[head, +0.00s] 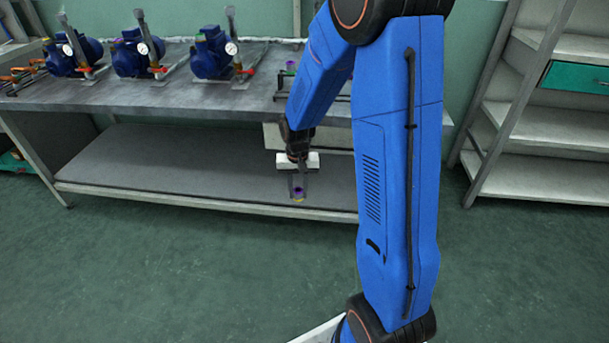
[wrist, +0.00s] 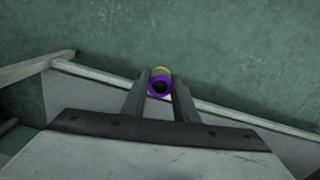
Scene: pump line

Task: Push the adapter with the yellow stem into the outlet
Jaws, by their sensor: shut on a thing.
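My gripper (head: 298,188) is shut on the adapter with the yellow stem (head: 298,196). It hangs in front of the bench, at about the height of the lower shelf in the head view. In the wrist view the adapter (wrist: 160,83) sits between the two fingertips (wrist: 161,88), with a purple ring around a dark opening facing the camera and yellow at its far side. Blue pumps (head: 212,52) with gauges and upright pipes stand on the bench at the back left. I cannot tell which opening is the outlet.
The grey bench top (head: 190,100) has fittings with red and orange parts beside the pumps. A small purple-topped piece (head: 291,65) stands near my arm, partly hidden. The lower shelf (head: 170,165) is bare. A shelf rack (head: 540,130) stands at right. The green floor is open.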

